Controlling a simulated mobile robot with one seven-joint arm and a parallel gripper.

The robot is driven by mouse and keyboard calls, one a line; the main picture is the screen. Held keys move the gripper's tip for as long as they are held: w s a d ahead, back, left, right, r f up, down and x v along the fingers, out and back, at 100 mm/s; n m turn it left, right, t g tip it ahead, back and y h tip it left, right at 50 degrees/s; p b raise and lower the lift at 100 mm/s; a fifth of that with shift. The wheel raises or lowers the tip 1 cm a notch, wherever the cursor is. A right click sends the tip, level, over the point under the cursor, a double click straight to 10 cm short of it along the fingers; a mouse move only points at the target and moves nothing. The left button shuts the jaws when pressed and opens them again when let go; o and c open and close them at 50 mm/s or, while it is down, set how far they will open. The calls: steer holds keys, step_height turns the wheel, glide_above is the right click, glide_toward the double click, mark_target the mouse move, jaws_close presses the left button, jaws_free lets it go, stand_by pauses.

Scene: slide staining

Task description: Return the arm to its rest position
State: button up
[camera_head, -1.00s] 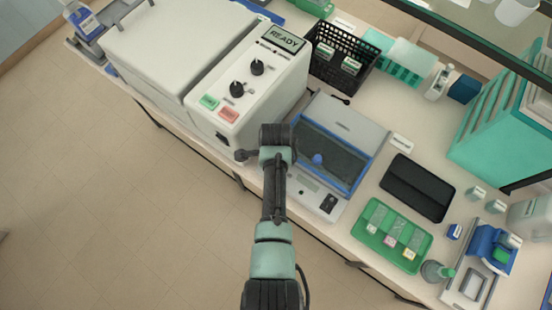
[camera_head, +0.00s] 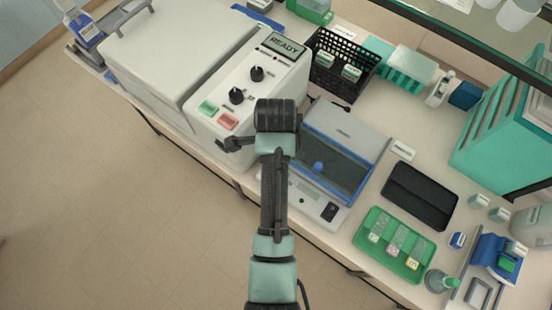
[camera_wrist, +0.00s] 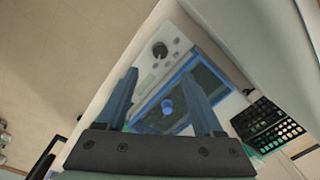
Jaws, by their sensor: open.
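My arm stands up in the middle of the head view, over the bench's front edge. The fingers of my gripper are not clear in that view. In the wrist view my gripper (camera_wrist: 160,75) is open, with its two blue-grey fingers apart and nothing between them. Beyond the fingers lies the blue-framed device (camera_wrist: 215,82) with a blue knob on its window. The same blue-framed device (camera_head: 346,136) stands just right of my arm in the head view, partly hidden by it.
The large white machine (camera_head: 200,50) with a READY display stands left of my arm. A black basket (camera_head: 330,75), a dark tray (camera_head: 420,195) and a green slide tray (camera_head: 372,218) are on the bench to the right. The floor (camera_head: 110,200) at left is clear.

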steer(key=shift+r, duration=0.9)
